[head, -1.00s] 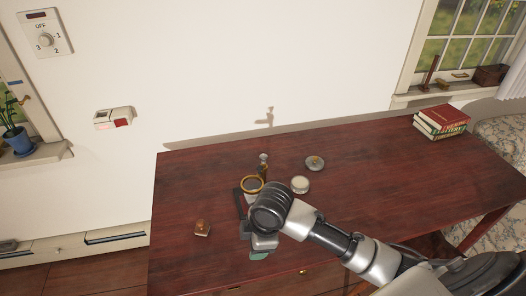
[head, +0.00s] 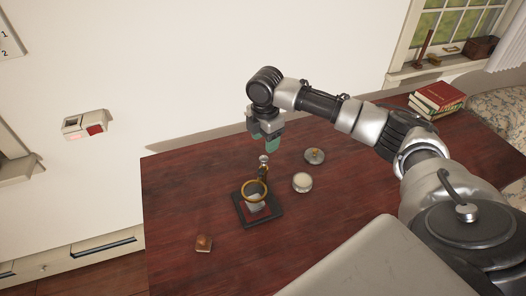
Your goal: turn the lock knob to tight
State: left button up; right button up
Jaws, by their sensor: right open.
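A small stand with a dark base (head: 272,216) is on the table. It carries a gold ring (head: 255,190) above a pale block (head: 257,205), and a short post with a bright, knob-like top (head: 263,159) rises behind the ring. I cannot tell for sure which part is the lock knob, and no marking for tight is readable. My right gripper (head: 272,146) is open and empty, pointing down with teal fingertips, a little above the post top and apart from it. My left gripper is not in view.
A round white-topped container (head: 302,182) and a small metal dish (head: 314,156) stand right of the stand. A small brown block (head: 204,243) lies front left. Books (head: 437,97) are at the far right of the dark wooden table (head: 175,190). The table's left part is mostly clear.

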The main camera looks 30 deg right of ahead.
aim_at(264, 157)
jog(key=f, duration=0.3)
jog(key=shift+w+f, duration=0.25)
jog(key=shift+f, duration=0.15)
notch_tip(264, 157, down, 3)
jog(key=shift+p, duration=0.3)
jog(key=shift+f, duration=0.1)
jog(key=c, duration=0.9)
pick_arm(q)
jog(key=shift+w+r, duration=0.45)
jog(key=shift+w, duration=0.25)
